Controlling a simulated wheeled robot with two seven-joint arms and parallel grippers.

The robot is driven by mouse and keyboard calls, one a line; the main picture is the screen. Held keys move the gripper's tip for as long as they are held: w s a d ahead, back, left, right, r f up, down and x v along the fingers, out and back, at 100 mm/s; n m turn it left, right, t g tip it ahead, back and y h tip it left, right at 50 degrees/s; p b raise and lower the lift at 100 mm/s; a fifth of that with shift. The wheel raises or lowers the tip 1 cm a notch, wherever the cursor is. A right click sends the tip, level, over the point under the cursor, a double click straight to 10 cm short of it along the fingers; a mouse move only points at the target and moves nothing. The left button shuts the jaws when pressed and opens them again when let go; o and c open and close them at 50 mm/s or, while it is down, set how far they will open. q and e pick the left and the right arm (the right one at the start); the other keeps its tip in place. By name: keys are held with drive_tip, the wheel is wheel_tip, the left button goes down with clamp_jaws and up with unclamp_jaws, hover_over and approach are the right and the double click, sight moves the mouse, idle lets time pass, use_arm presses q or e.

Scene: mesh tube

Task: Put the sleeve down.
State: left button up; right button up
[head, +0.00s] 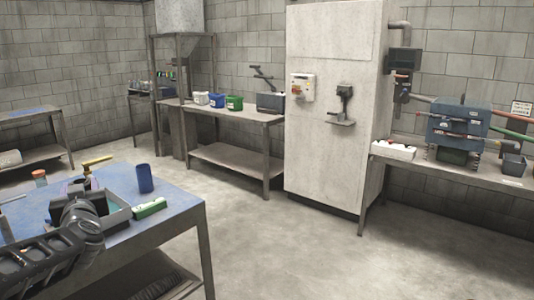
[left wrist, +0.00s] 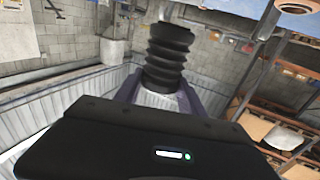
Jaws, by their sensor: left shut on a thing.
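A black ribbed sleeve (left wrist: 167,55) stands out between the two grey fingers of my left gripper (left wrist: 160,85) in the left wrist view. The gripper is shut on its lower part. In the head view my left arm comes in at the lower left over the blue-topped table (head: 180,213). The fingers and the sleeve cannot be made out clearly there. My right gripper is in neither view.
On the blue tabletop are a dark blue cup (head: 145,178), a green-and-white item (head: 149,208) and a dark open tray (head: 118,222). A red-topped jar (head: 40,178) stands farther left. The tabletop's right front part is bare. Open floor (head: 285,250) lies to the right.

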use_arm(q)
drive_tip(key=s+d+f+m+t+h+p, duration=0.1)
drive_tip(key=d+f+m+h, duration=0.6)
drive_tip(key=d+f, duration=1.9)
drive_tip(key=d+t+h+p, duration=0.1)
drive_tip(key=d+t+h, duration=0.1)
drive_tip(key=h, duration=0.1)
drive_tip(key=shift+s+d, duration=0.2)
drive_tip(key=shift+d, duration=0.1)
drive_tip(key=shift+f, duration=0.1)
